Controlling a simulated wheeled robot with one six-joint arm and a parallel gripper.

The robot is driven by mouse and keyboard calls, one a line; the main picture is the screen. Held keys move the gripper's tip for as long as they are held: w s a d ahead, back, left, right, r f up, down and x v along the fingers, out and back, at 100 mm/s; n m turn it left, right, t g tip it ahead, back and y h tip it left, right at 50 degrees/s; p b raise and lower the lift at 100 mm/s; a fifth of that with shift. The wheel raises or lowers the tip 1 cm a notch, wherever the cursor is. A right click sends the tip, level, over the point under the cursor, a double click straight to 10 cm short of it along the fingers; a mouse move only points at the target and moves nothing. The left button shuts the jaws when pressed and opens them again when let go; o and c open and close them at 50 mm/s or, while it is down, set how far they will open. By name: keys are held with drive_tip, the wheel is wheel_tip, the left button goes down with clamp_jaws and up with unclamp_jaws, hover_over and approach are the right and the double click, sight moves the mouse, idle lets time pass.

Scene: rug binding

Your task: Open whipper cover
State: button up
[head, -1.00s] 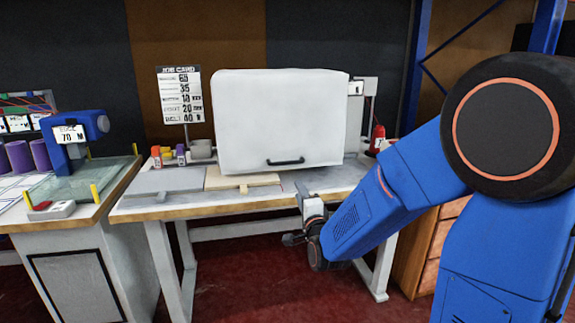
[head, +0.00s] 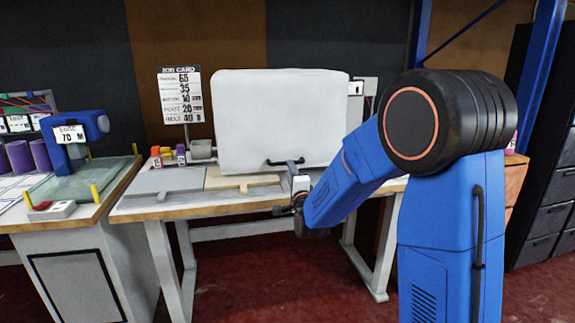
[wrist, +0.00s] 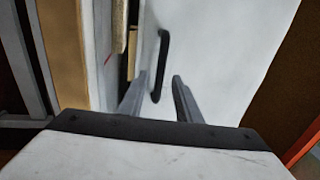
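The whipper cover (head: 280,115) is a large white box-shaped hood, shut down on the worktable. Its dark bar handle (head: 285,162) is low on the front face. In the wrist view the white cover (wrist: 215,55) fills the right, and the handle (wrist: 163,60) runs up and down the picture. My gripper (wrist: 160,88) is open, its two grey fingers pointing at the cover. The near end of the handle appears between the fingers; I cannot tell whether they touch it. In the head view my gripper (head: 299,180) is just below and right of the handle.
The worktable (head: 150,207) has grey and tan plates in front of the cover. A job card (head: 181,95) and small coloured items stand left of it. A side table with a blue edge device (head: 75,135) is further left. Dark drawers (head: 545,215) stand at right.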

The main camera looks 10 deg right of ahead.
drive_tip(key=shift+w+r, duration=0.15)
drive_tip(key=shift+w, duration=0.8)
drive_tip(key=shift+w+r, duration=0.2)
drive_tip(key=shift+w, duration=0.75)
drive_tip(key=shift+w+r, duration=0.15)
drive_tip(key=shift+w, duration=0.8)
clamp_jaws()
